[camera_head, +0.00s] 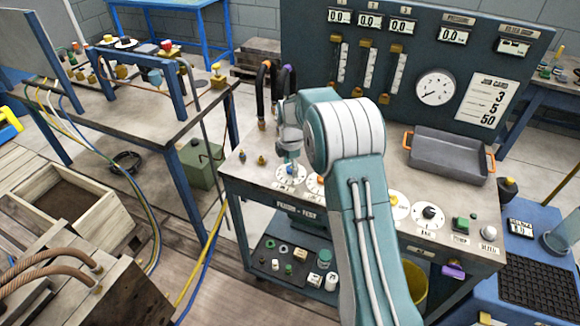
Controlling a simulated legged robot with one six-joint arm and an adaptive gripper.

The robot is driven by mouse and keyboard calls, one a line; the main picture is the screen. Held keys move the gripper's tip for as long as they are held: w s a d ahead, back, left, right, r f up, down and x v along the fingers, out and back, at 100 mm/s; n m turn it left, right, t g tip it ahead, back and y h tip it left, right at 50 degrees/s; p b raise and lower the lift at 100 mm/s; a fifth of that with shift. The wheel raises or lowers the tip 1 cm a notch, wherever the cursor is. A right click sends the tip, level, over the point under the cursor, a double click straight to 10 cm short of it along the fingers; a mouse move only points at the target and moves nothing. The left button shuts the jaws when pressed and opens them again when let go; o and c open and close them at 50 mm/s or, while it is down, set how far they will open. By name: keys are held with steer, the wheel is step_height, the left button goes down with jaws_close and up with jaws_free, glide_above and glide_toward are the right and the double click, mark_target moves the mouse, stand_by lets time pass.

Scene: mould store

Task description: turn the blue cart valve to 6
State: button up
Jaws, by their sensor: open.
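The cart (235,178) stands in the middle, with a row of round white dials along its front edge. The leftmost dial (284,183) has a small blue knob at its centre, mostly hidden below my gripper. Its numbers and pointer are too small to read. My gripper (291,158) points down just over this dial and is open. I cannot tell whether its fingers touch the knob or stay above it. An orange-marked dial (313,183) sits just to the right, partly hidden by my arm.
A dial with a yellow knob (397,203) and one with a black knob (429,213) lie right of my arm. A grey tray (449,153) sits behind.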

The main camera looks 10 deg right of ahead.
steer(key=shift+d, duration=0.3)
steer(key=shift+a, duration=0.2)
jaws_close()
